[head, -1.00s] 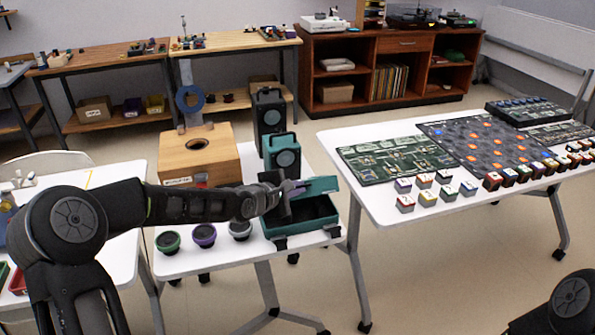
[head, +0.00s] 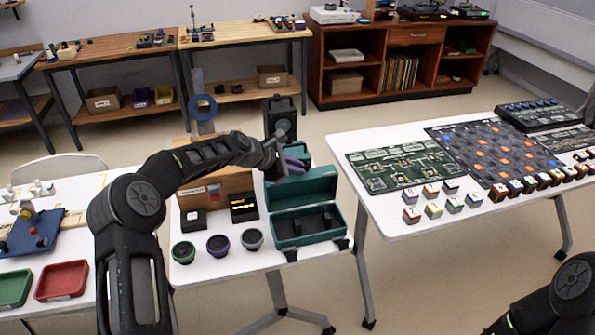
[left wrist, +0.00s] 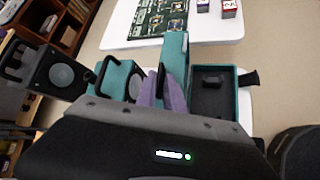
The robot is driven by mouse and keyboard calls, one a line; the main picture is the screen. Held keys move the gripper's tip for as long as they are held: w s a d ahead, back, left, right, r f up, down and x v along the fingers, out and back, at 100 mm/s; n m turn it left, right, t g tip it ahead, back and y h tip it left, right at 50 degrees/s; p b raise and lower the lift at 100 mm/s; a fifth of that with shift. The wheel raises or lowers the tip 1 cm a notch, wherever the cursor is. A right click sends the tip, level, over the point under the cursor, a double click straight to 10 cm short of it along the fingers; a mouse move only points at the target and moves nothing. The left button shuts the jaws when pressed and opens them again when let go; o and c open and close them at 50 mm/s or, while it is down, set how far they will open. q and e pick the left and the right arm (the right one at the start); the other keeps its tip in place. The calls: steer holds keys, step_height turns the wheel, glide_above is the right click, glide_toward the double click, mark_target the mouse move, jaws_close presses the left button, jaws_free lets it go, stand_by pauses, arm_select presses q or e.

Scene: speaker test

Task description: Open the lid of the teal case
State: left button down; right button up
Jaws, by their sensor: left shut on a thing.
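The teal case (head: 325,234) stands on the near white table with its lid (head: 308,190) standing up and open at the back; the dark interior shows. In the left wrist view, the lid (left wrist: 175,50) is seen nearly edge-on beside the open case (left wrist: 243,105). My left gripper (head: 296,160) is at the upper left edge of the lid. Its purple fingers (left wrist: 161,95) are closed around a dark tab at the lid's edge, and the exact contact is partly hidden. My right gripper is outside the views; only part of that arm shows.
Three round dark pots, with the grey-rimmed one (head: 252,239) nearest the case, stand to its left. A wooden box (head: 232,180) and a dark speaker (head: 283,112) are behind. A second white table (head: 400,228) with boards and small blocks is to the right.

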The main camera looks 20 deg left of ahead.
arm_select(q)
steer(key=shift+w+a, duration=0.35)
steer(key=shift+w, duration=0.1)
steer(key=c, duration=1.6)
jaws_free()
steer(key=shift+f, duration=0.1)
steer(key=shift+s, duration=0.1)
steer(key=shift+s+a+r, duration=0.2)
steer(key=shift+s+r, duration=0.1)
steer(key=b+v, duration=0.2)
steer(key=v, duration=0.5)
steer(key=shift+w+d+r, duration=0.1)
